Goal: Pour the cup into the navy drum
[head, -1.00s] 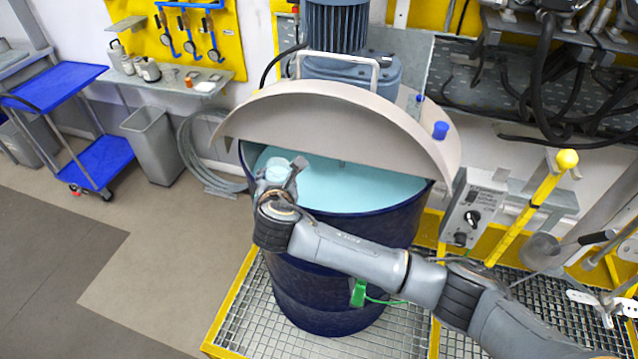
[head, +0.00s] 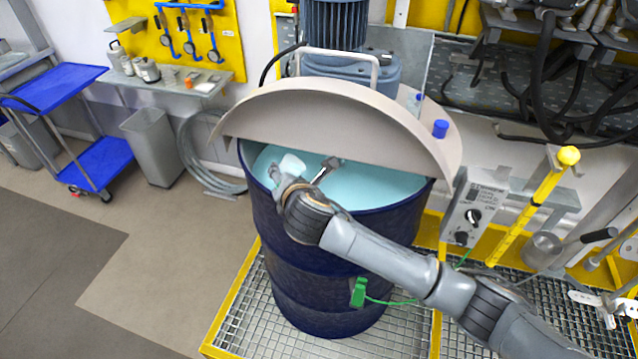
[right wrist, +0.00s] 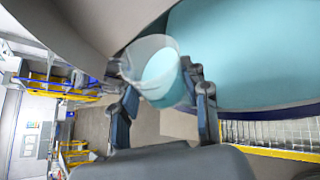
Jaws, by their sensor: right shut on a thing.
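The navy drum (head: 335,268) stands on a grating, its half-open top showing pale turquoise liquid (head: 385,187). A curved grey-beige lid (head: 340,110) covers the back of its opening. My right gripper (head: 300,178) is over the drum's front left rim, shut on a translucent cup (head: 291,164). In the right wrist view the cup (right wrist: 152,58) sits between the two fingers (right wrist: 160,98), with turquoise visible in or through it. The cup looks tilted; whether liquid leaves it I cannot tell. My left gripper is not in view.
A motor (head: 337,25) stands above the drum behind a metal handle. A control box (head: 473,212) and a yellow lever (head: 535,205) are to the right. A green clamp (head: 358,292) with a cable hangs at the drum's front. A grey bin (head: 152,147) and blue cart (head: 100,160) stand left.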

